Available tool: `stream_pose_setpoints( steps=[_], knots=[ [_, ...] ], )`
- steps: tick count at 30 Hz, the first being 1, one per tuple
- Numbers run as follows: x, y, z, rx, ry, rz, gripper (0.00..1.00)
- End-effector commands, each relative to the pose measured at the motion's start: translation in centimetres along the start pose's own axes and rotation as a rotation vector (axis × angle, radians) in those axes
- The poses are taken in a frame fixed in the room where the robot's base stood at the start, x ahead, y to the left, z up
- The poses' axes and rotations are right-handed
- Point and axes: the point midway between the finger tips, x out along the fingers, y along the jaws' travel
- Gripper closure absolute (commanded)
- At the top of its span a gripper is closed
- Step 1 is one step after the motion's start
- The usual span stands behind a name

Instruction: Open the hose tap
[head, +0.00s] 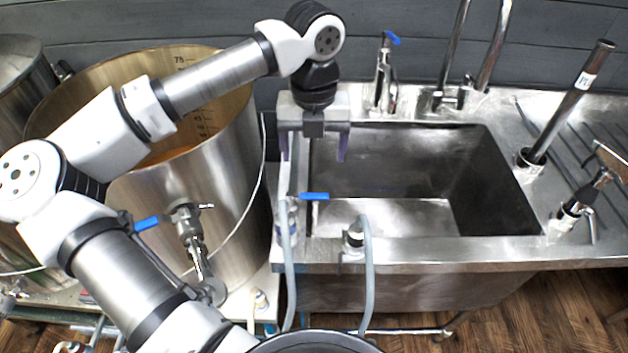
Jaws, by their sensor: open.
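A tap with a blue lever (314,196) stands at the left rim of the sink, with a grey hose (288,262) running down from it. The lever points right, roughly level, over the sink's left edge. I take this to be the hose tap. My gripper (313,157) points down above the left end of the sink, behind the lever in the picture. Its two fingers are apart with nothing between them. I see no contact with the lever. The tap's upper body is partly hidden.
A steel sink (480,252) has a back faucet with a blue lever (391,38). A second hose (367,275) hangs over its front edge. A large kettle (235,150) with a blue-handled valve (147,223) stands left, beneath my arm. A dark pipe (570,105) rises at right.

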Motion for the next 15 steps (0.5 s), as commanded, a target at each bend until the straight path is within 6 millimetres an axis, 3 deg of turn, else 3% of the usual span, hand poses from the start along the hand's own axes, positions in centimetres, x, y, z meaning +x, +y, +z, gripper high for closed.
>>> stream_pose_setpoints(
  steps=[9, 15],
  knots=[
    [6.6, -0.1, -0.1, -0.001, 0.005, -0.005, 0.22],
    [9.6, -0.1, 0.0, 0.000, 0.002, -0.004, 0.22]
  ],
)
